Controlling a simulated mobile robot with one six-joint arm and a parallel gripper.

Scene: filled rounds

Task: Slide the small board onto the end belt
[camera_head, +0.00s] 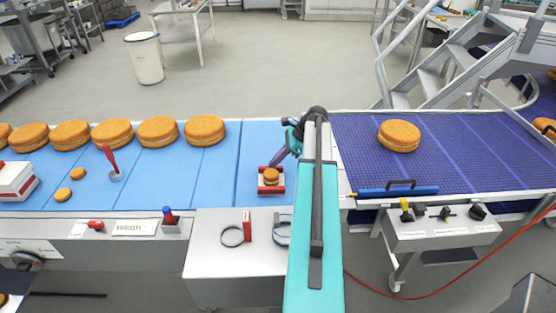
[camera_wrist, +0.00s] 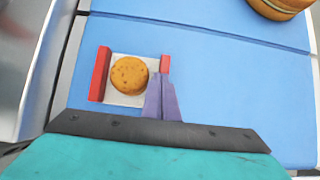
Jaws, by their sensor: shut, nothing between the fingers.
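The small board (camera_wrist: 122,99) is white with a red bar (camera_wrist: 100,74) on one side and a shorter-looking red bar (camera_wrist: 165,64) on the other. A small round cake (camera_wrist: 129,75) lies on it. In the head view the board (camera_head: 264,189) lies on the light blue belt (camera_head: 258,145), left of my arm. My gripper (camera_wrist: 160,76) has purple fingers, shut and empty. The fingertips overlap the board's right side near the shorter red bar; contact cannot be told. In the head view my gripper (camera_head: 274,163) is just beyond the board. A dark blue belt (camera_head: 470,160) lies to the right.
One large cake (camera_head: 399,135) sits on the dark blue belt, with a blue bar with a black handle (camera_head: 398,189) along its front edge. Several large cakes (camera_head: 158,130) stand on the left belt. A red-handled tool (camera_head: 111,163) stands there too. Controls (camera_head: 444,213) line the front.

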